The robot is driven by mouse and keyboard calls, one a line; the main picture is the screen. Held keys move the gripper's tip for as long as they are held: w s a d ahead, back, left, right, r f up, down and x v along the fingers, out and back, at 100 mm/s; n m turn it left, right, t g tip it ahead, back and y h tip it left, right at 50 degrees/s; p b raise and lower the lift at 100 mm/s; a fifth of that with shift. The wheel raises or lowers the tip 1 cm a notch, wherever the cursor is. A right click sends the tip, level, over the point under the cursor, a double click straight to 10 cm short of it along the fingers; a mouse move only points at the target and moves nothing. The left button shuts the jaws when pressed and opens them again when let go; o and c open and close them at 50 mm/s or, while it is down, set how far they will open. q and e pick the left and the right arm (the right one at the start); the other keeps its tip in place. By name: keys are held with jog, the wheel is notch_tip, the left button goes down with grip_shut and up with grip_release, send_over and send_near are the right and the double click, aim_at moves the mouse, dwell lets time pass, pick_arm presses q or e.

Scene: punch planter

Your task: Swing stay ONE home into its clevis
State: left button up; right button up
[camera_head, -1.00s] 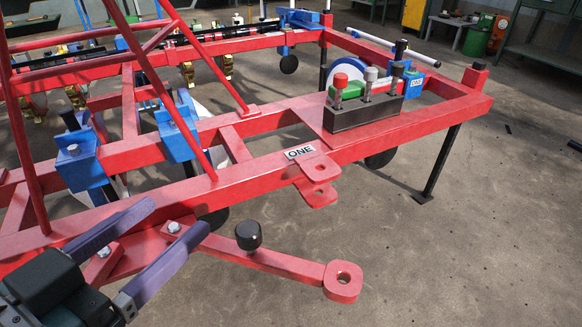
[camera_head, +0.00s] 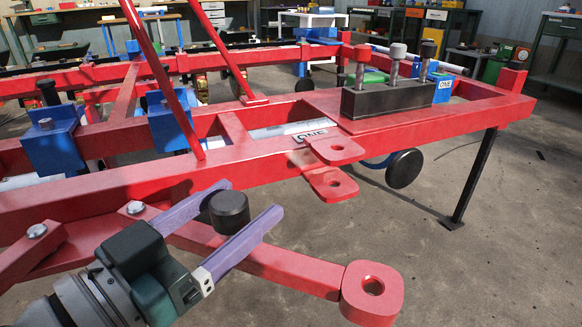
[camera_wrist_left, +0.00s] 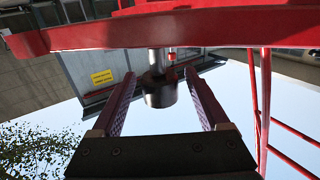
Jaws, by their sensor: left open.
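Stay ONE is a red bar (camera_head: 300,270) with a holed eye (camera_head: 374,286) at its right end, swung out from the red frame. A black knob (camera_head: 229,208) stands up on the bar. The clevis (camera_head: 333,165), two red holed plates one above the other, juts from the frame beside the ONE label (camera_head: 310,135). The eye is outside the clevis, in front and to the right. My left gripper (camera_head: 243,198) is open, with its purple fingers on either side of the knob. In the left wrist view the knob (camera_wrist_left: 160,94) shows between the spread fingers. My right gripper is not in view.
A black block (camera_head: 392,98) with several upright pins stands on the frame behind the clevis. Blue brackets (camera_head: 52,140) and slanted red struts are at the left. The floor at the right is clear around a black leg (camera_head: 473,180).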

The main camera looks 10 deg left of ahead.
pick_arm(q)
jog(key=shift+x, duration=1.25)
jog(key=shift+s, duration=0.1)
grip_shut()
dwell(0.4)
